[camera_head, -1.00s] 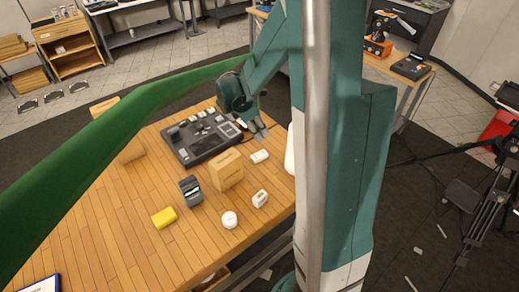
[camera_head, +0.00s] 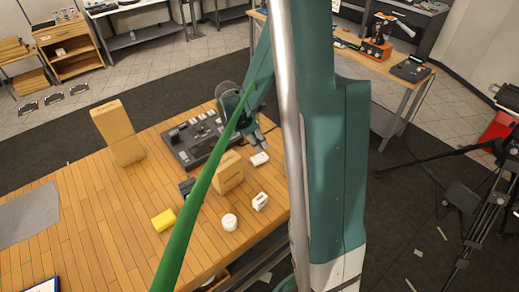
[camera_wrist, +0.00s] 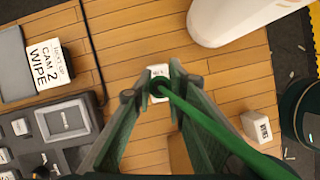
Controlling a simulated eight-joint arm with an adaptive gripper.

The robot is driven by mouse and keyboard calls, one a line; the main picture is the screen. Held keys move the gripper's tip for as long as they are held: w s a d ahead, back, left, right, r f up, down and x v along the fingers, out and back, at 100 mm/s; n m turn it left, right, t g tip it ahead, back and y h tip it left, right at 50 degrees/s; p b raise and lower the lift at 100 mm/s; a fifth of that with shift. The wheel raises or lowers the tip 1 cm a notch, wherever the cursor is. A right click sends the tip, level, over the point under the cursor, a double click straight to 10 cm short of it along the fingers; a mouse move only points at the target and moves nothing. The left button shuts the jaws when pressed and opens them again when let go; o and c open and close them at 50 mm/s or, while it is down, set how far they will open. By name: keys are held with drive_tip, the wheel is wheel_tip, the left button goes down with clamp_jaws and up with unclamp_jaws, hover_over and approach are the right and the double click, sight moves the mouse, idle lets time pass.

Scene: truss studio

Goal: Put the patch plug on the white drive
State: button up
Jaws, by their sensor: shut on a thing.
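My gripper (camera_wrist: 159,92) is shut on the green patch plug (camera_wrist: 157,87), with its long green cord running off to the lower right in the wrist view. In the head view my gripper (camera_head: 258,142) is just above a small white block (camera_head: 260,158), which seems to be the white drive. That block also shows beyond my fingertips in the wrist view (camera_wrist: 158,71), partly hidden by the plug. I cannot tell whether plug and drive touch. A second white block (camera_head: 260,201) with dark marks lies nearer; it appears at the right of the wrist view (camera_wrist: 258,127).
A cardboard box (camera_head: 228,172) stands close to the gripper. A dark control panel (camera_head: 193,138) lies behind it. A yellow block (camera_head: 164,219) and a round white item (camera_head: 229,222) lie in front. A large white rounded object (camera_wrist: 235,18) is near the gripper.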

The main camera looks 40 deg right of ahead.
drive_tip(key=shift+f, duration=1.85)
drive_tip(key=shift+f, duration=0.15)
drive_tip(key=o, duration=0.9)
drive_tip(key=shift+r, duration=0.25)
drive_tip(key=shift+v, duration=5.95)
drive_tip(key=shift+a, duration=0.1)
